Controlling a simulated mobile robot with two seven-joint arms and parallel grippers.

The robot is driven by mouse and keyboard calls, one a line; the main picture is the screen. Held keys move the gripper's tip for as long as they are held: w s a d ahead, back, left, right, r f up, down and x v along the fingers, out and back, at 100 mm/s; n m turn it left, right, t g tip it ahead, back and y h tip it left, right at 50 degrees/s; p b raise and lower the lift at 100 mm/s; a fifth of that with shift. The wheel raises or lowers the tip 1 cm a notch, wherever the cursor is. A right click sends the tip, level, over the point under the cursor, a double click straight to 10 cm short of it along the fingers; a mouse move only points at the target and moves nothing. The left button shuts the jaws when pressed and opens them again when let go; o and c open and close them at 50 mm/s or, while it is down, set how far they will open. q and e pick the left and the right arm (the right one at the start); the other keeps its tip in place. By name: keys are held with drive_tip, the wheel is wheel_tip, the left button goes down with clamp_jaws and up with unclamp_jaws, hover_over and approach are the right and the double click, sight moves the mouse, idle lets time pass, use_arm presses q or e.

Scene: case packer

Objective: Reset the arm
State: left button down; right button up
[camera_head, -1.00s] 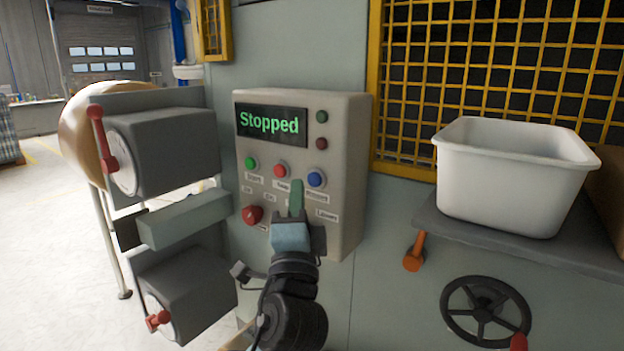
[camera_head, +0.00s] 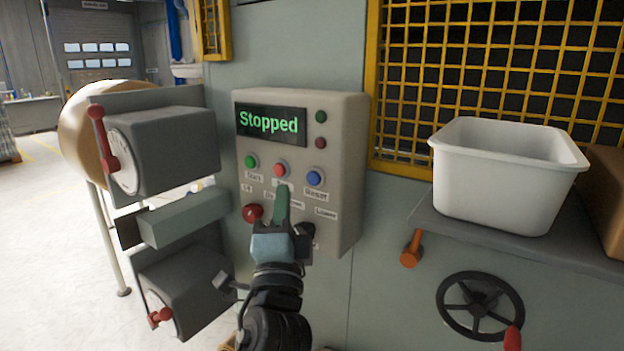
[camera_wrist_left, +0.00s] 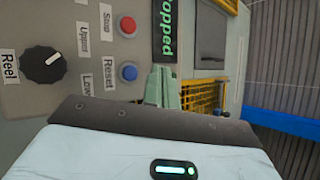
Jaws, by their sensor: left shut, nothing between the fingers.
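My left gripper (camera_head: 283,203) is shut and empty, its green fingers pointing up in front of the control panel (camera_head: 344,165). In the head view its tips are just below the red stop button (camera_head: 279,170), left of and below the blue reset button (camera_head: 315,177). In the left wrist view the shut fingers (camera_wrist_left: 162,88) show beside the blue reset button (camera_wrist_left: 129,72); I cannot tell whether they touch the panel. The display (camera_head: 271,124) reads "Stopped" in green. A green button (camera_head: 250,162) is at the left of the row. My right gripper is not in view.
A white bin (camera_head: 500,185) stands on a grey shelf at the right. A black handwheel (camera_head: 480,306) and an orange handle (camera_head: 411,249) are below it. Grey reel boxes with red levers (camera_head: 103,142) stand left of the panel. A yellow mesh guard (camera_head: 470,85) is at the upper right.

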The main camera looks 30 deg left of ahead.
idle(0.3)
use_arm(q)
drive_tip(key=s+d+f+g+h, duration=0.1)
drive_tip(key=d+f+g+h, duration=0.15)
drive_tip(key=f, duration=0.75)
drive_tip(key=d+f+g+h, duration=0.1)
drive_tip(key=f+h, duration=0.3)
drive_tip(key=f, duration=0.6)
drive_tip(key=s+d+f+g+h, duration=0.1)
drive_tip(key=f+h, duration=0.3)
drive_tip(key=f, duration=0.6)
drive_tip(key=s+d+f+n+g+h, duration=0.2)
drive_tip(key=s+f+n+g, duration=0.2)
drive_tip(key=s+f, duration=0.8)
drive_tip(key=s+d+f+n+g+h+p, duration=0.1)
drive_tip(key=s+f+n+g, duration=0.3)
drive_tip(key=s+f, duration=0.8)
drive_tip(key=shift+s+d+f+n+h, duration=0.15)
drive_tip(key=shift+s+d+n+h, duration=0.2)
drive_tip(key=shift+s+d, duration=0.4)
drive_tip(key=shift+a, duration=0.15)
